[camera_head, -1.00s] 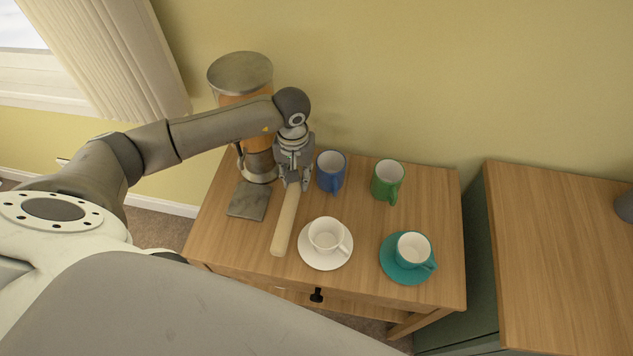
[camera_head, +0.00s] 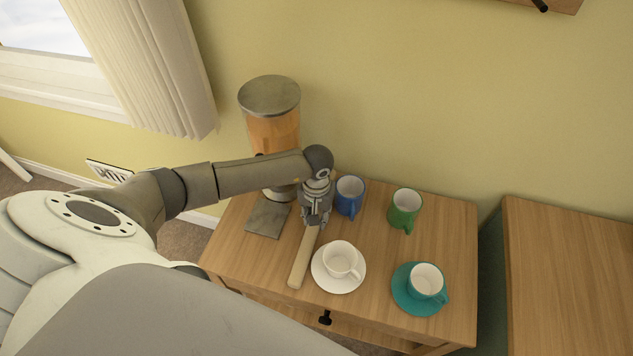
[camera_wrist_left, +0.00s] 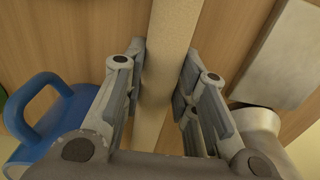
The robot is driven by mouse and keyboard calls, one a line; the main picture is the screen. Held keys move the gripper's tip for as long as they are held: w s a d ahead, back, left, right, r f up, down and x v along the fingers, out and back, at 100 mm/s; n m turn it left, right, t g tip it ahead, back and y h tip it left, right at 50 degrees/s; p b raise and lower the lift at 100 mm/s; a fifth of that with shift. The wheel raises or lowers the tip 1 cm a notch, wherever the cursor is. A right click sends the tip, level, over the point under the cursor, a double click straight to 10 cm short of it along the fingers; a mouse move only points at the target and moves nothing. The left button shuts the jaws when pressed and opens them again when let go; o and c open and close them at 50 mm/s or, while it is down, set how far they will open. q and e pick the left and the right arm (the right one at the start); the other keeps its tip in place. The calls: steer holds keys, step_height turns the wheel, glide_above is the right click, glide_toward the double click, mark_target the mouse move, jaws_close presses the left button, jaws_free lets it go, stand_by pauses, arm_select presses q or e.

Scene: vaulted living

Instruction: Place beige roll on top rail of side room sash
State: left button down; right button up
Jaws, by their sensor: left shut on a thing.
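The beige roll (camera_head: 303,262) is a long pale cylinder on or just above the wooden side table, left of the white cup. My left gripper (camera_head: 313,218) is shut on the roll near its far end. In the left wrist view the roll (camera_wrist_left: 172,50) runs between the two fingers of the gripper (camera_wrist_left: 160,85). I cannot tell whether the roll touches the table top. A window (camera_head: 50,70) with a pale curtain shows at the upper left; I cannot tell if its sash is the task's one. My right gripper is not in view.
On the table (camera_head: 262,292) stand a blue mug (camera_head: 349,196), a green mug (camera_head: 404,209), a white cup (camera_head: 340,258) on a saucer and a teal cup (camera_head: 427,281) on a saucer. A dispenser (camera_head: 271,122) stands behind my left arm. Another wooden cabinet (camera_head: 565,285) is at right.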

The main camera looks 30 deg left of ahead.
arm_select(q)
steer(key=c, duration=1.1)
jaws_free()
steer(key=shift+c, duration=0.2)
